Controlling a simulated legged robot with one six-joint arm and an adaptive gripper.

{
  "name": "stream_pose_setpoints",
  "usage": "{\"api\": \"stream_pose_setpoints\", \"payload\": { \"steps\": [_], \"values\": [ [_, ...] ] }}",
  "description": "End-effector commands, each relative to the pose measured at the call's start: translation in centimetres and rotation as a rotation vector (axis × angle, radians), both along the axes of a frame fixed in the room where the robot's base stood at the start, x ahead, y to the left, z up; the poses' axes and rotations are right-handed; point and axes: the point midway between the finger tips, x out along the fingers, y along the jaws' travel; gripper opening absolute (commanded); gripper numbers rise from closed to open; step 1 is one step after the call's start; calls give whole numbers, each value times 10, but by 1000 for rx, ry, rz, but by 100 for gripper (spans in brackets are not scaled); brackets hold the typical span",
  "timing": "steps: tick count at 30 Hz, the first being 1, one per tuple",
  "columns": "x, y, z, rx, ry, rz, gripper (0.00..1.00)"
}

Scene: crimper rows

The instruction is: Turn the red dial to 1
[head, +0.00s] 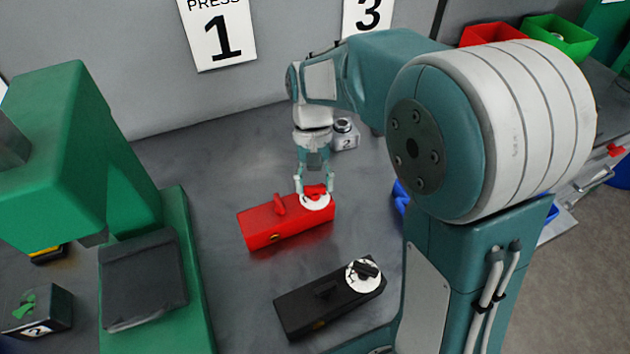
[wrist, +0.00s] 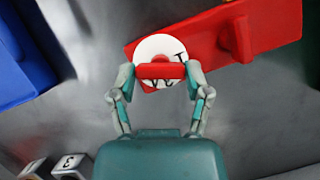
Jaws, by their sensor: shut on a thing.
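A red box (head: 262,229) lies on the grey table in the head view, with a raised red tab on top. It fills the upper right of the wrist view (wrist: 285,22). At one end it carries a white disc with dark marks (wrist: 172,47) and a red knob, the red dial (wrist: 160,71). My gripper (head: 314,188) points down over this dial. In the wrist view its fingers (wrist: 160,78) stand at both ends of the red knob, shut on it. The marks are partly covered, so I cannot read the setting.
A black box with a white dial (head: 364,273) lies nearer on the table. A green press (head: 60,150) stands at left beside a black block marked 2 (head: 37,312). A small block marked 2 (head: 345,140) stands behind my gripper. Red (head: 490,34) and green bins (head: 560,38) are at the back right.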

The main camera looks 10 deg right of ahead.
Motion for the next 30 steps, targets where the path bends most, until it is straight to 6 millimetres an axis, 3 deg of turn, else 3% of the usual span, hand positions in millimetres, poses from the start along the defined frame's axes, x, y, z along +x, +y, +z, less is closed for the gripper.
{"api": "stream_pose_setpoints", "payload": {
  "steps": [10,27,28,30],
  "values": [
    [-2,1,-2,0,7,149,15],
    [-2,1,-2,0,7,175,15],
    [-2,1,-2,0,7,175,76],
    [-1,1,-1,0,6,175,97]
  ]
}}
